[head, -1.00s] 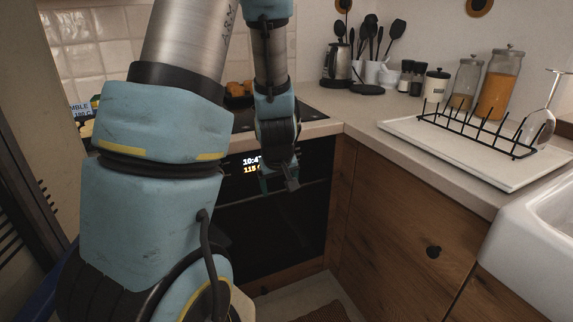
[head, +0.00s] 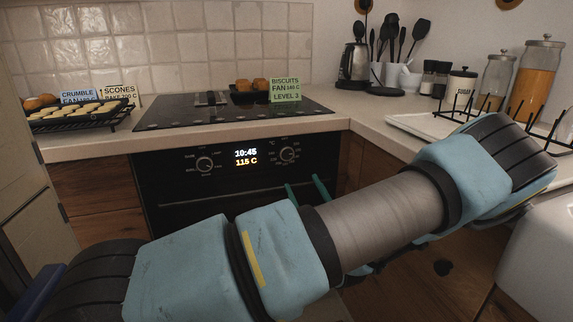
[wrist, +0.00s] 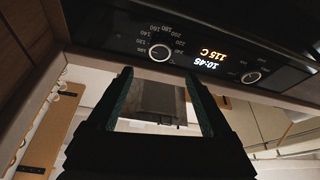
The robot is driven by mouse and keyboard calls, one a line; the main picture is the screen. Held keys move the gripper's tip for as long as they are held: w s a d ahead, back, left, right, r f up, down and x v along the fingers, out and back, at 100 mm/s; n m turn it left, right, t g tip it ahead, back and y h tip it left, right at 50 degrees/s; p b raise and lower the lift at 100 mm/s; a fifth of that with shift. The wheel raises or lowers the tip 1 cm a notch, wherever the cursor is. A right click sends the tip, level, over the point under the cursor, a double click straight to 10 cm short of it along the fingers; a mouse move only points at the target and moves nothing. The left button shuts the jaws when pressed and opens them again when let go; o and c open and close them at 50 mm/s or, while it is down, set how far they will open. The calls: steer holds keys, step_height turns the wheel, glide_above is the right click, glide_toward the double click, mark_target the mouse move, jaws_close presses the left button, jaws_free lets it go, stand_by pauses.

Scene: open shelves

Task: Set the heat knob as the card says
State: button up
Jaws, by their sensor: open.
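The oven panel (head: 225,172) has two round knobs and a lit display (head: 246,157) reading 10:45 and 115 C. The right knob (head: 287,154) is the heat knob; in the upside-down wrist view this knob (wrist: 160,52) has temperature numbers around it. The left knob (head: 204,163) also shows in the wrist view (wrist: 251,77). A green card (head: 286,90) reads BISCUITS FAN 160 C LEVEL 3. My gripper (head: 306,185) is open and empty, its fingertips just below and in front of the heat knob, which also appears between the fingers' lines in the wrist view (wrist: 157,76).
A SCONES card (head: 120,90) and a blue CRUMBLE card (head: 79,97) stand at the left behind a rack (head: 100,122) of pale rounds. A dark pan (head: 245,97) of brown baked pieces sits behind the hob (head: 220,113). Jars and a white sink are at the right.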

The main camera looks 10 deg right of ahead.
mark_target(287, 155)
steer(key=p+x, duration=0.2)
steer(key=x, duration=0.8)
steer(key=shift+w+r, duration=0.1)
steer(key=shift+w, duration=0.15)
steer(key=shift+c, duration=0.2)
jaws_close()
steer(key=shift+a, duration=0.1)
steer(key=shift+m+h, duration=0.4)
steer(key=shift+m, duration=0.2)
steer(key=shift+m+h+b, duration=0.3)
steer(key=shift+m, duration=0.6)
steer(key=shift+a+m+h, duration=0.15)
steer(key=shift+m+h, duration=1.45)
steer(key=shift+m, duration=1.4)
